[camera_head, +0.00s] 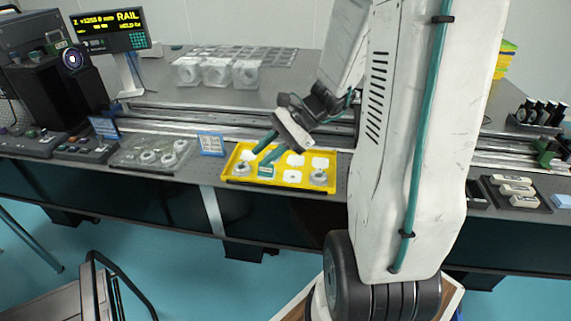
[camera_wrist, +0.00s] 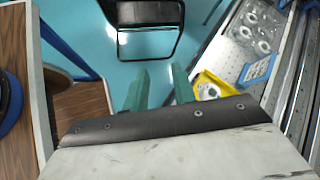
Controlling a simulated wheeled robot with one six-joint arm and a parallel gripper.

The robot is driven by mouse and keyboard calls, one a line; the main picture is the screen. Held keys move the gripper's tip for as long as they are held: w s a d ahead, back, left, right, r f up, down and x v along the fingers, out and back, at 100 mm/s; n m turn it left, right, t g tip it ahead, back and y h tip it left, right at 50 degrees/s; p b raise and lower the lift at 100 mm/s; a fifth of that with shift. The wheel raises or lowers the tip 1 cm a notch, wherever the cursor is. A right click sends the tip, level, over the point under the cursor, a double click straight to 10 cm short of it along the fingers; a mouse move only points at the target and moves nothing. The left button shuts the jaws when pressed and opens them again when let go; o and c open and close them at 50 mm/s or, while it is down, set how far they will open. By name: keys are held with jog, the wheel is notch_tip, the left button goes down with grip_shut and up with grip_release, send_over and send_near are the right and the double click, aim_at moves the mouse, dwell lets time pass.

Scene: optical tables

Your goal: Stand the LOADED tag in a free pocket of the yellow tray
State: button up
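The yellow tray (camera_head: 225,173) lies on the front of the table in the head view, with white pockets and a few grey ring-shaped parts in it. A small green tag (camera_head: 266,171) appears upright in the tray's front middle; its lettering is too small to read. My gripper (camera_head: 263,159) is just above the tray, close over the tag, with its teal fingers apart. In the wrist view my gripper (camera_wrist: 160,82) is open with nothing between the fingers. The tray (camera_wrist: 204,78) shows there at the right, partly hidden by my gripper; the tag cannot be made out.
A clear tray of ring parts (camera_head: 128,158) and a blue-framed card (camera_head: 211,144) stand left of the yellow tray. A metal rail (camera_head: 185,118) runs behind. Clear blocks (camera_head: 216,72) stand farther back. A dark tray (camera_head: 540,205) of pale blocks is at the right.

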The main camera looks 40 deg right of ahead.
jog(key=s+a+r+n+g+h, duration=0.35)
jog(key=s+a+r+n, duration=0.3)
jog(key=a+n, duration=0.25)
jog(key=s+r+n+h, duration=0.4)
jog(key=s+n+h, duration=0.2)
jog(key=s+n, duration=0.3)
jog(key=shift+s+a+r+t, duration=0.2)
jog(key=shift+s+r+t, duration=0.2)
jog(key=shift+s, duration=0.35)
jog(key=shift+o, duration=0.5)
